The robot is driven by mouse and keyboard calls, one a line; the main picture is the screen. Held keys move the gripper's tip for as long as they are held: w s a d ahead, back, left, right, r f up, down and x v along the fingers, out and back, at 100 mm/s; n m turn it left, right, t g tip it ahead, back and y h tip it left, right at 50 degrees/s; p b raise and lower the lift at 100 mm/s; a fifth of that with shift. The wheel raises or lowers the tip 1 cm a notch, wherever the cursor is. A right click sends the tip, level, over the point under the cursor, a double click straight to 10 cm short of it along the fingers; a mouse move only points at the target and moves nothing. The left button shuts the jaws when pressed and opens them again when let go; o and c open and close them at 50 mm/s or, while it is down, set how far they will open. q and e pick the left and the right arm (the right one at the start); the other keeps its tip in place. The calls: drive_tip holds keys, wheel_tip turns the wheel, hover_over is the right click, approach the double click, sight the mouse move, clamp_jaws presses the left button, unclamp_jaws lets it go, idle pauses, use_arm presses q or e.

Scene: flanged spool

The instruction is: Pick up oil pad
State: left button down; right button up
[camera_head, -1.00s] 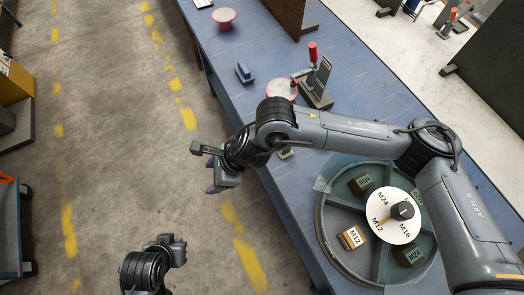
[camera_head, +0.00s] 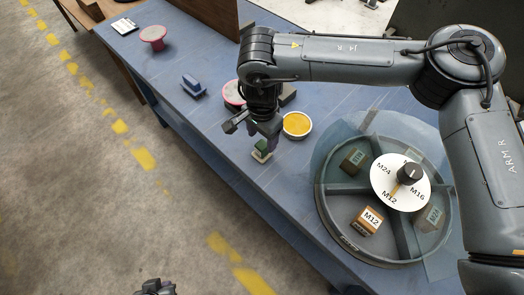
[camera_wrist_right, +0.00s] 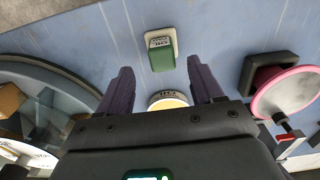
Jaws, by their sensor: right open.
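The oil pad (camera_head: 261,151) is a small block with a green body and a pale end, on the blue table near its front edge. In the right wrist view the oil pad (camera_wrist_right: 161,50) lies just beyond the fingertips, roughly centred between them, with a printed label on its pale end. My right gripper (camera_head: 265,132) is above and close to the pad in the head view. In the wrist view its dark fingers (camera_wrist_right: 161,72) are spread with nothing between the tips. My left gripper (camera_head: 156,288) is barely in view at the bottom edge; its jaws cannot be made out.
A round tin with yellow contents (camera_head: 297,124) stands right of the pad. A pink-rimmed round piece (camera_head: 233,93) is partly behind my right arm. A blue block (camera_head: 193,85) lies farther left. A divided round tray (camera_head: 330,205) with labelled boxes and a dial stands at right.

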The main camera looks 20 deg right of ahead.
sight(262, 144)
drive_tip(key=shift+f, duration=1.3)
wheel_tip(262, 144, down, 4)
drive_tip(key=shift+w+f+b, duration=0.1)
drive_tip(key=shift+w+b, duration=0.05)
drive_tip(key=shift+b, duration=0.55)
drive_tip(key=c, duration=1.1)
drive_tip(key=shift+o, duration=0.2)
drive_tip(key=shift+r, duration=0.4)
wheel_tip(262, 144, up, 9)
drive_tip(key=shift+r+p, duration=0.15)
drive_tip(key=shift+p, duration=0.85)
